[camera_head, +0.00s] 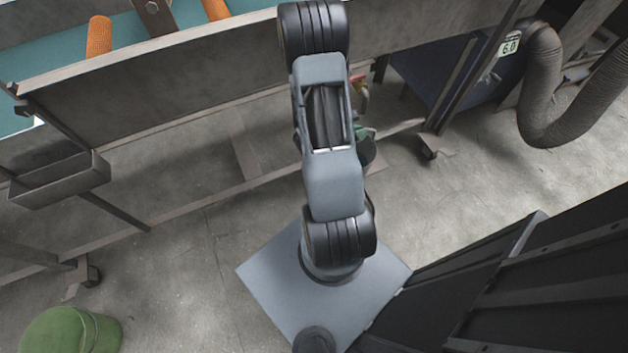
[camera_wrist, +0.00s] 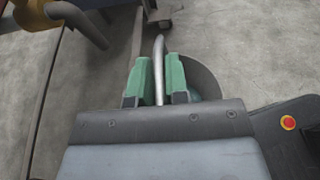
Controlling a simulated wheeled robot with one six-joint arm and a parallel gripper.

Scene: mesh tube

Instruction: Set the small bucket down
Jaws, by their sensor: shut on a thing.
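My gripper (camera_wrist: 156,82) shows in the wrist view with its two green fingers closed on an upright grey metal bar, which looks like the handle (camera_wrist: 159,62) of the small bucket. A rounded grey part of the small bucket (camera_wrist: 204,78) shows beyond the right finger; the rest is hidden behind the fingers and wrist. In the head view my arm covers most of the gripper, and only a bit of green and a dark rounded shape show at its right side. I cannot tell whether the bucket touches the floor.
A workbench (camera_head: 170,85) with a teal top and orange tubes (camera_head: 98,36) runs across the back. A grey tray (camera_head: 60,180) hangs at its left. A green bucket (camera_head: 60,332) stands at the lower left. A grey hose (camera_head: 541,85) hangs at the right. Concrete floor between is open.

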